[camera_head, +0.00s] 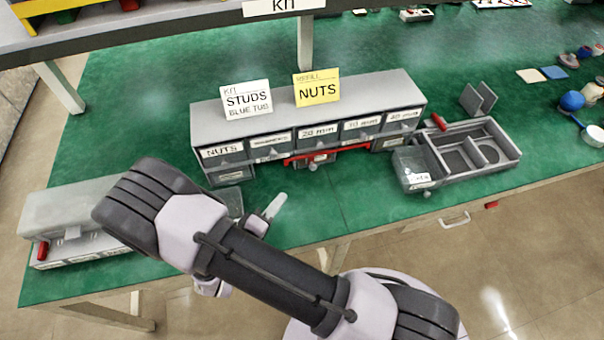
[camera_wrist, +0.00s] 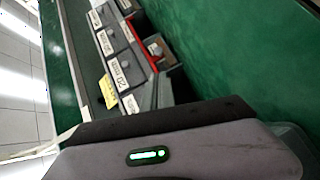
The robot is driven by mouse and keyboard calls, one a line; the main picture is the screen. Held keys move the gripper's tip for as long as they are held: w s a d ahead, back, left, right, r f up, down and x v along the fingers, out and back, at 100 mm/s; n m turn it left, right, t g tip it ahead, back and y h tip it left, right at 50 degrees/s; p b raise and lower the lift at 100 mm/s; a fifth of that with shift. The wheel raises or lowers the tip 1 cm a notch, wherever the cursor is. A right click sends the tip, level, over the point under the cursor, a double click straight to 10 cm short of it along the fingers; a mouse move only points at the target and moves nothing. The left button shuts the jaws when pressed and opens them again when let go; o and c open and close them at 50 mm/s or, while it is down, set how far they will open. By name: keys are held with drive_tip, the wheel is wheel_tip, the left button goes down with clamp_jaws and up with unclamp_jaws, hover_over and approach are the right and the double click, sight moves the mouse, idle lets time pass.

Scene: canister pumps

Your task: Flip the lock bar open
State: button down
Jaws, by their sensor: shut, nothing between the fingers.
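The lock bar (camera_head: 325,152) is a thin red bar across the front of the grey drawer cabinet (camera_head: 310,90), just below the upper row of labelled drawers. It also shows as a red strip in the wrist view (camera_wrist: 145,52). My gripper (camera_head: 275,206) is shut and empty, mostly hidden behind my arm in the head view. Its pale tip points up and right, in front of the cabinet and below the bar's left end, apart from the bar. In the wrist view, the dark gripper body with a green light fills the lower part.
A sign card reading STUDS (camera_head: 247,99) and a yellow NUTS card (camera_head: 317,88) stand on the cabinet. A grey open tray (camera_head: 510,150) and a clear bin (camera_head: 418,170) stand to the right. A clear-lidded box (camera_head: 68,210) is at left. Green bench shows before the cabinet.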

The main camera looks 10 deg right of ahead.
drive_tip(key=b+x, duration=0.2)
drive_tip(key=x, duration=1.1)
drive_tip(key=shift+w+r, duration=0.15)
drive_tip(key=shift+d, duration=0.1)
